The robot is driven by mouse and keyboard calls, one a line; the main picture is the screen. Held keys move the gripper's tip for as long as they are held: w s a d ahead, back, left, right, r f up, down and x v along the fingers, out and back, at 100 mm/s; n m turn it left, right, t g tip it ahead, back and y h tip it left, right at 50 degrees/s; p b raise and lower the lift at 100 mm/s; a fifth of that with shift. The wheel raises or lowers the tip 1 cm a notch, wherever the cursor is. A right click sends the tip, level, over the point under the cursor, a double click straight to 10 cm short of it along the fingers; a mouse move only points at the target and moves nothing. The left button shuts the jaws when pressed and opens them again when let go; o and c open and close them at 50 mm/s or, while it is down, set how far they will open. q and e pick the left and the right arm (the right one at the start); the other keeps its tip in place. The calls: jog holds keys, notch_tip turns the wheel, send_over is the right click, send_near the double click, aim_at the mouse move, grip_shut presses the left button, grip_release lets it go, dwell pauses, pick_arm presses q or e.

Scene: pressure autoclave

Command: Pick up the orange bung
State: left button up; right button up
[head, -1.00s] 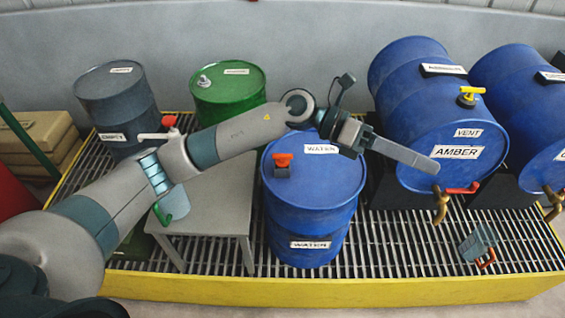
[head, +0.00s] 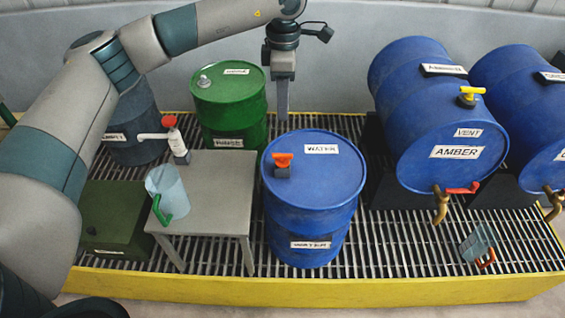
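The orange bung (head: 283,159) sits on top of the upright blue WATER drum (head: 310,215), near the left side of its lid, with a small grey block just below it. My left gripper (head: 282,115) points straight down above and behind the bung, by the drum's far rim, apart from the bung. Its fingers are seen edge-on, so their opening is hidden. Nothing shows held in it. My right gripper is not in view.
A green drum (head: 230,105) is behind. The AMBER drum (head: 435,110) lies at right. Grating (head: 400,245) in front is mostly clear.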

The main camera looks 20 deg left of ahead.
pick_arm(q)
jog(key=p, duration=0.5)
send_over(283, 156)
notch_tip(283, 156, down, 11)
jog(key=shift+f, duration=0.65)
